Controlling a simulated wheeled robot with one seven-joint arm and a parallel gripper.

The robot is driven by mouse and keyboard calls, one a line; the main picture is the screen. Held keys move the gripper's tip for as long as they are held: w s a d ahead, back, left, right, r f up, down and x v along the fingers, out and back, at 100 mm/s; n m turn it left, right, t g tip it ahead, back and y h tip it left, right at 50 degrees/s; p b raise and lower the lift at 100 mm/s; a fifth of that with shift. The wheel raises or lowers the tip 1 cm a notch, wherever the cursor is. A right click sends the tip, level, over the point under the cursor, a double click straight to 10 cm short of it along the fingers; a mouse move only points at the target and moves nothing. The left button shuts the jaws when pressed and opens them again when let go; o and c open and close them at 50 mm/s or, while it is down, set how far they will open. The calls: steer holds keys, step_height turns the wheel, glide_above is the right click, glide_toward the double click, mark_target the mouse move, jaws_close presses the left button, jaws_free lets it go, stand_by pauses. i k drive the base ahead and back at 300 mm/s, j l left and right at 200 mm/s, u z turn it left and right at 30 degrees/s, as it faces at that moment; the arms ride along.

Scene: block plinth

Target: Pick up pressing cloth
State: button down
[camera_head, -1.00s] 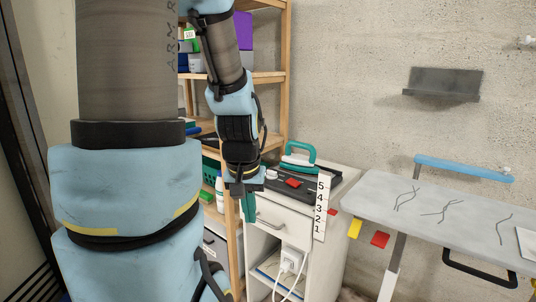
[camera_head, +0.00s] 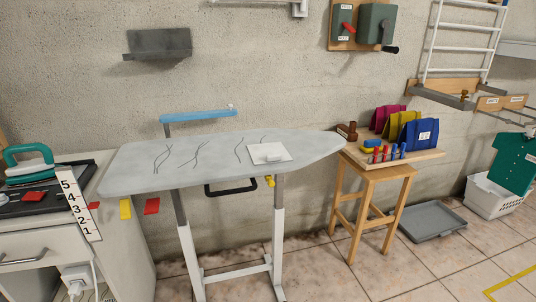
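A flat white square piece (camera_head: 259,158), which looks like the pressing cloth, lies on the right half of the grey ironing board (camera_head: 125,181). A small pale raised part shows on top of it; I cannot tell whether that is a separate thing. The piece lies flat near the board's front edge. A teal iron (camera_head: 30,158) stands on the cabinet at the far left. My gripper and arm are not in this view, so I cannot see what the gripper holds.
A wooden stool (camera_head: 378,174) with folded coloured pouches and small bottles stands right of the board. A blue bar (camera_head: 198,116) runs behind the board. A grey tray (camera_head: 433,220) and a white basket (camera_head: 490,198) are on the floor. Dark lines mark the board's top.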

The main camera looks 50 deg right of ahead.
mark_target(265, 153)
steer(key=k+l, duration=0.1)
steer(key=l, duration=0.3)
steer(key=k+l, duration=0.1)
steer(key=l, duration=0.3)
steer(key=k+l+u, duration=0.1)
steer(key=l, duration=0.35)
steer(key=k+l, duration=0.1)
steer(key=l, duration=0.3)
steer(key=k+l, duration=0.1)
steer(key=l, duration=0.3)
steer(key=k+l+u, duration=0.1)
steer(key=l, duration=0.3)
steer(key=k+l, duration=0.1)
steer(key=l, duration=0.3)
steer(key=k+l, duration=0.15)
steer(key=l, duration=0.25)
steer(key=u, duration=0.05)
